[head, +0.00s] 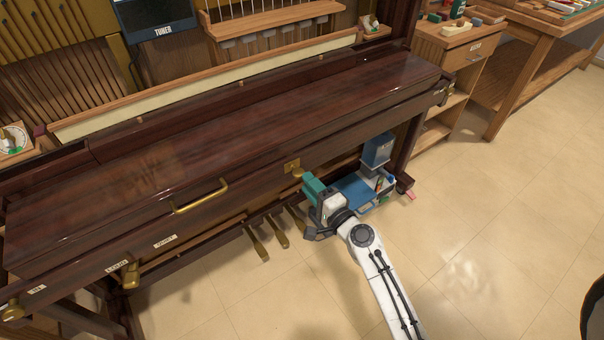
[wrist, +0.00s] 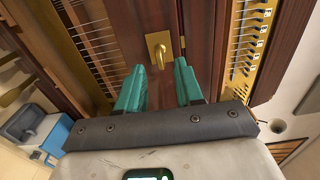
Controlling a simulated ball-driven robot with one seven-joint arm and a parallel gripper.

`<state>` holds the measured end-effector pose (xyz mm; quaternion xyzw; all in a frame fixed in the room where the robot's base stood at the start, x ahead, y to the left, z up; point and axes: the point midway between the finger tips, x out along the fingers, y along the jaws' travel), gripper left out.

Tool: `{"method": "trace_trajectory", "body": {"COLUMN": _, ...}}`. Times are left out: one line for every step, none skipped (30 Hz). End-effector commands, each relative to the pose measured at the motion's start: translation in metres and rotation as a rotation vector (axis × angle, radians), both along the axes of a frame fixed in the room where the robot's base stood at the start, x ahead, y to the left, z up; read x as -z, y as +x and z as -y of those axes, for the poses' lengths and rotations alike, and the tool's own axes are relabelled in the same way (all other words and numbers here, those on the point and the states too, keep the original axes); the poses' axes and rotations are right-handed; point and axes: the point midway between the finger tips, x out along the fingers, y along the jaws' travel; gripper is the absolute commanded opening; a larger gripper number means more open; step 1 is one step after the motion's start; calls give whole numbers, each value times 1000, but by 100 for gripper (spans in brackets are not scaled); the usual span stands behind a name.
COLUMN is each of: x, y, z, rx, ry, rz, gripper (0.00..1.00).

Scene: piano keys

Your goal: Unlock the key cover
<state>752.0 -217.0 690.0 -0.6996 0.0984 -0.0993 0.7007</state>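The key cover (head: 150,162) is a long dark red-brown wooden lid lying closed over the keyboard, with a brass pull handle (head: 201,196) on its front. A brass lock plate with a small lever or key (head: 293,168) is on the front rail, right of the handle. In the wrist view the brass lock piece (wrist: 158,50) stands upright between and beyond my fingers. My gripper (head: 308,187) has teal fingers and is just in front of the lock. In the wrist view my gripper (wrist: 160,85) is open, one finger on each side, with nothing between them.
Brass pedals (head: 268,233) hang below the rail. A blue tool caddy (head: 360,188) is behind my gripper, under the piano's right end. A wooden cabinet (head: 450,50) stands to the right. The tiled floor (head: 480,230) is clear at the right.

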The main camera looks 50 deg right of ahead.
Motion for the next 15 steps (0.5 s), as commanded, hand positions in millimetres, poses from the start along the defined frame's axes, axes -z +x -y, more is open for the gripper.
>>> {"method": "trace_trajectory", "body": {"x": -2, "y": 9, "z": 3, "rx": 0, "ry": -1, "rz": 1, "gripper": 36}}
{"method": "trace_trajectory", "body": {"x": -2, "y": 13, "z": 4, "rx": 0, "ry": -1, "rz": 1, "gripper": 36}}
{"method": "trace_trajectory", "body": {"x": -2, "y": 19, "z": 6, "rx": 0, "ry": -2, "rz": 0, "gripper": 36}}
{"method": "trace_trajectory", "body": {"x": -2, "y": 23, "z": 7, "rx": 0, "ry": -1, "rz": 1, "gripper": 36}}
{"method": "trace_trajectory", "body": {"x": -1, "y": 26, "z": 8, "rx": 0, "ry": -1, "rz": 0, "gripper": 36}}
{"method": "trace_trajectory", "body": {"x": -1, "y": 30, "z": 9, "rx": 0, "ry": -1, "rz": 0, "gripper": 36}}
{"method": "trace_trajectory", "body": {"x": -1, "y": 32, "z": 10, "rx": 0, "ry": -1, "rz": 0, "gripper": 36}}
{"method": "trace_trajectory", "body": {"x": -1, "y": 34, "z": 10, "rx": 0, "ry": -1, "rz": 0, "gripper": 36}}
{"method": "trace_trajectory", "body": {"x": 0, "y": 36, "z": 11, "rx": 0, "ry": -1, "rz": -1, "gripper": 36}}
{"method": "trace_trajectory", "body": {"x": 0, "y": 38, "z": 11, "rx": 0, "ry": -1, "rz": -1, "gripper": 36}}
{"method": "trace_trajectory", "body": {"x": 0, "y": 39, "z": 12, "rx": 0, "ry": -1, "rz": -1, "gripper": 36}}
{"method": "trace_trajectory", "body": {"x": 0, "y": 40, "z": 12, "rx": 0, "ry": -1, "rz": 0, "gripper": 36}}
{"method": "trace_trajectory", "body": {"x": 0, "y": 40, "z": 12, "rx": 0, "ry": -2, "rz": -1, "gripper": 36}}
{"method": "trace_trajectory", "body": {"x": 0, "y": 40, "z": 12, "rx": 0, "ry": -2, "rz": -2, "gripper": 36}}
{"method": "trace_trajectory", "body": {"x": 0, "y": 41, "z": 12, "rx": 0, "ry": -2, "rz": -2, "gripper": 36}}
